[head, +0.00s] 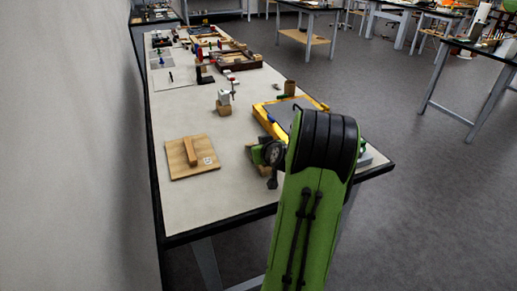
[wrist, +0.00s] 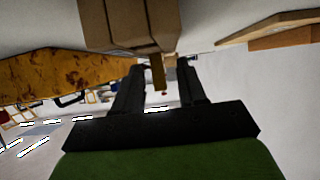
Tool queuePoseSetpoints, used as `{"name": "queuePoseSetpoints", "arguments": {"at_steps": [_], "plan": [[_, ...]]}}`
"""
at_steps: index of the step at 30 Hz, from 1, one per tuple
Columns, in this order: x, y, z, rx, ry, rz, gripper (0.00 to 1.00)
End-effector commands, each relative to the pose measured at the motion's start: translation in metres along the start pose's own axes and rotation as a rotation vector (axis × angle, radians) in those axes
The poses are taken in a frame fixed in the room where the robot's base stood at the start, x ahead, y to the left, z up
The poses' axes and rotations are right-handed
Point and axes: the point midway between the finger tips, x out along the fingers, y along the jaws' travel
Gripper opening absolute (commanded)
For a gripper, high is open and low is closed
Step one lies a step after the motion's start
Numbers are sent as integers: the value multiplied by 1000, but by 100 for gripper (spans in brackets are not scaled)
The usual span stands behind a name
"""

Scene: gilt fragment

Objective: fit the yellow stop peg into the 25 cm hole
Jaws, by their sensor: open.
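My gripper (wrist: 160,85) is open in the wrist view, with two dark fingers pointing away from the camera. A thin yellow-brown peg-like piece (wrist: 158,73) shows between the fingers, under a tan block (wrist: 130,25); I cannot tell whether it is the yellow stop peg or whether a finger touches it. In the head view my green arm covers much of the near right bench, and the gripper's fingertips are hidden or too small to make out. I cannot make out the 25 cm hole in either view.
The pale bench (head: 220,200) has a dark edge. A yellow-framed grey board (head: 262,119) lies behind my arm, partly hidden. A wooden board with a bar (head: 178,168) lies at the left. A white piece on a wooden block (head: 224,108) stands farther back. The near left bench is clear.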

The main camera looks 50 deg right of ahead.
Motion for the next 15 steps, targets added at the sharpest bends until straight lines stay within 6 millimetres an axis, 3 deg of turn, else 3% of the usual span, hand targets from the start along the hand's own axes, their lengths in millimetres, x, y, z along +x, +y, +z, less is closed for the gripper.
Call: {"name": "queuePoseSetpoints", "arguments": {"at_steps": [2, 12, 15], "plan": [[-4, 0, -5, 0, 0, 1, 41], [-92, 1, -4, 1, 1, 5, 41], [-110, 1, -3, 1, -1, 4, 41]]}}
